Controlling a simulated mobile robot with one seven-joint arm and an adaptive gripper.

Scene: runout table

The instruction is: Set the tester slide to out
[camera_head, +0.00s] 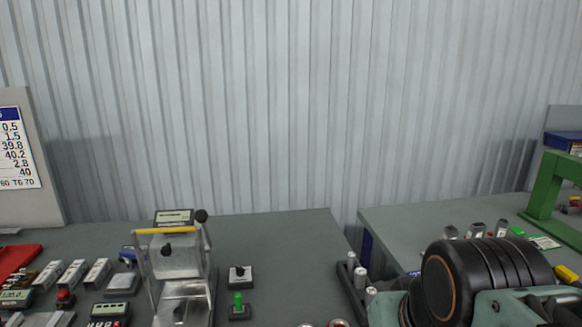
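A metal tester (182,262) stands on the grey table left of centre. It has a yellow crossbar (166,231), a small display (174,216) on top and a black ball knob (201,215) at its upper right. A dark knob (167,250) shows on its front face. Its lower part runs out of the bottom of the picture. I cannot tell which part is the slide or how it is set. My gripper is not in view; only a dark ribbed part of my arm shows at bottom right.
Right of the tester are a small toggle box (238,276) and a green switch (239,303). Several small devices and blocks crowd its left. A gap separates this table (290,235) from a second table (400,218) with a green frame (548,185). A corrugated wall stands behind.

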